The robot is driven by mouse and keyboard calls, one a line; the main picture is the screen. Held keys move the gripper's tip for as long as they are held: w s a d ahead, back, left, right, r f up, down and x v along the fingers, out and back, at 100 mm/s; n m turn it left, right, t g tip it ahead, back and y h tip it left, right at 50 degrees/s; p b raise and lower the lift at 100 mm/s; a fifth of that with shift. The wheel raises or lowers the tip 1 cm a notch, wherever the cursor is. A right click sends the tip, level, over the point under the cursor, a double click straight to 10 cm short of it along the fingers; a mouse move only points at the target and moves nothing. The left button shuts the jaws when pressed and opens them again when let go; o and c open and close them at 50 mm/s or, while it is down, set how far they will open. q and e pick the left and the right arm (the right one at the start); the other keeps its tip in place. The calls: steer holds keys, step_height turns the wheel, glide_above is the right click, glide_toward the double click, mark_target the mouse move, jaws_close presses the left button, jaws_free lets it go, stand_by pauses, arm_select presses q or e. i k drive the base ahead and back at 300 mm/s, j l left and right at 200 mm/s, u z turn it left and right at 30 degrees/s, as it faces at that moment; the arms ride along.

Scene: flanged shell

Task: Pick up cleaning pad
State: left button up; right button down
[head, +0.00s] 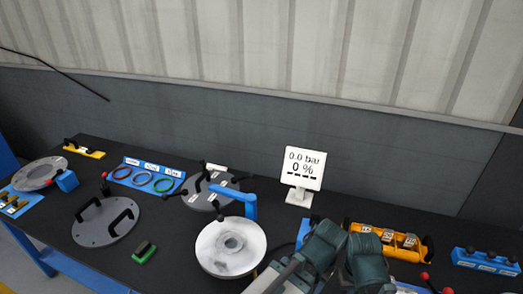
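The cleaning pad seems to be the small block with a dark top and a green base (144,252). It lies on the black table, left of the white round flanged part and below the grey disc. Nothing touches it. Teal and grey links of one of my arms rise at the bottom edge, right of centre. No fingertips of my left or right gripper show in the head view.
The black table (180,272) holds a white flanged part (231,247), a grey disc with two handles (106,221), a blue tray of rings (147,177) and a display reading 0.0 bar (304,168). An orange tray (388,243) stands right. Bare table surrounds the pad.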

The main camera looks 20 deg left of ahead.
mark_target(146, 250)
steer(key=k, duration=0.6)
steer(key=u, duration=2.1)
steer(key=k+l, duration=0.15)
steer(key=l, duration=0.2)
steer(key=k+l, duration=0.1)
steer(key=l, duration=0.25)
steer(key=k+l, duration=0.15)
steer(key=l, duration=0.2)
